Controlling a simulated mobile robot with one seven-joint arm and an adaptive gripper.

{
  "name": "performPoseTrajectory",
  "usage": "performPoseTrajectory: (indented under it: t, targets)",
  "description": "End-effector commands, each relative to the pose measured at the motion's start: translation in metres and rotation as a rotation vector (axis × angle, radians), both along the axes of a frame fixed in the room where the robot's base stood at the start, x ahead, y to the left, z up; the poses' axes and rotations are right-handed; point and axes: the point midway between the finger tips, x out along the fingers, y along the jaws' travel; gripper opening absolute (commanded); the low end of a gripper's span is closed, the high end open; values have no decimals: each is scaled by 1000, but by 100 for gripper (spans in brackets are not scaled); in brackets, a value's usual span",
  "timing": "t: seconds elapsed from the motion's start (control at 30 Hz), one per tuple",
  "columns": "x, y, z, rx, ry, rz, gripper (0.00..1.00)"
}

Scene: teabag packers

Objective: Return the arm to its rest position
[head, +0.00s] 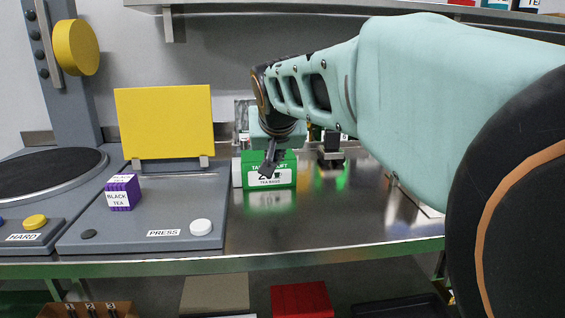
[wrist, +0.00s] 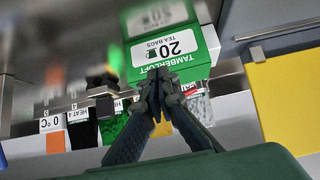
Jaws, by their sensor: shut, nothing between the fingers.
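My arm reaches from the right across the head view, with my gripper (head: 268,172) pointing down in front of the green tea bag box (head: 283,162). In the wrist view my gripper (wrist: 159,80) is shut with nothing between its fingers, and its tips overlap the lower edge of the green box (wrist: 205,48). Whether they touch the box I cannot tell. The box stands on the steel counter and its label reads "20 tea bags". The arm hides part of the counter's back.
Left of the box is a grey press station with a yellow panel (head: 165,122), a purple black tea box (head: 123,192) and a white button (head: 201,227). A shelf (head: 300,8) runs above. The counter's front middle (head: 300,230) is clear.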

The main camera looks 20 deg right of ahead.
Motion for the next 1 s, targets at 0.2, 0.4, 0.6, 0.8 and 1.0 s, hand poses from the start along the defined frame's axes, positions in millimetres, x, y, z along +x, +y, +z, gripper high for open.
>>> performPoseTrajectory:
  t: [0.2, 0.4, 0.6, 0.8, 1.0]
  targets:
    - [-12, 2, 37, -3, -71, 3, 0]
    - [3, -1, 24, -3, -68, 3, 0]
    - [30, -6, 1, -1, -64, 3, 0]
    - [53, -11, -20, -1, -58, 2, 0]
    - [43, -9, -18, 0, -59, 3, 0]
